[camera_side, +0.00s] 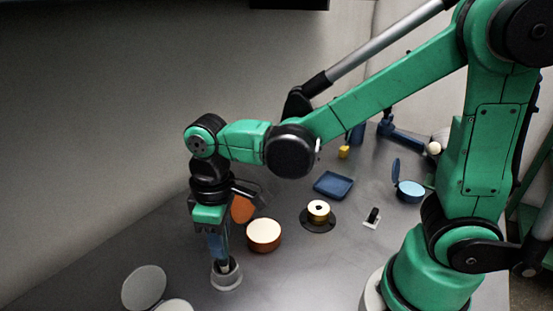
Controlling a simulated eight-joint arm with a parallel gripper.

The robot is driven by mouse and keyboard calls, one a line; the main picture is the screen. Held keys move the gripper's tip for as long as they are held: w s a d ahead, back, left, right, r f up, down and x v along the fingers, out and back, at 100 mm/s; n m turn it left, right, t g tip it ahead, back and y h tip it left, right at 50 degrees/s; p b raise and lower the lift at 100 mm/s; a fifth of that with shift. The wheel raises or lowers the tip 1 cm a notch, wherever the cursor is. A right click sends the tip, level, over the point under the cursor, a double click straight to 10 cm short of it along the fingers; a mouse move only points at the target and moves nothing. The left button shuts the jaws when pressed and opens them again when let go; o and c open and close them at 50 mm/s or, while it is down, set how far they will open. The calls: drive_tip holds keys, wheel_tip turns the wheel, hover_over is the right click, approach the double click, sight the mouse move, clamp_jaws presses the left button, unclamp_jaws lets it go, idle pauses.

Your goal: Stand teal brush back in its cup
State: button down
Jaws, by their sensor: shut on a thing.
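My gripper (219,252) points down at the lower left of the side view. It is shut on a narrow blue-teal piece, which looks like the teal brush (216,246); the fingers hide much of it. A small grey cup (228,283) stands on the table directly below the gripper. A pale lower end shows at the cup's mouth. I cannot tell how deep it sits in the cup or whether it touches the bottom.
An orange pot (264,238) with an orange disc (242,209) stands close right of the gripper. Grey-white discs (144,287) lie at lower left. Farther right are a blue tray (333,185), a spool (318,209) and a blue lidded pot (409,192).

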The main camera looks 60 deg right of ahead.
drive_tip(key=shift+f, duration=0.6)
drive_tip(key=shift+c, duration=2.4)
unclamp_jaws()
drive_tip(key=shift+s+r, duration=0.1)
drive_tip(key=shift+r, duration=2.7)
drive_tip(key=shift+d, duration=0.1)
drive_tip(key=s+d+r+m+t, duration=0.1)
drive_tip(key=d+m+t, duration=0.5)
drive_tip(key=d, duration=0.3)
drive_tip(key=shift+s+d+t, duration=0.25)
drive_tip(key=shift+d+t, duration=0.1)
drive_tip(key=shift+t, duration=0.05)
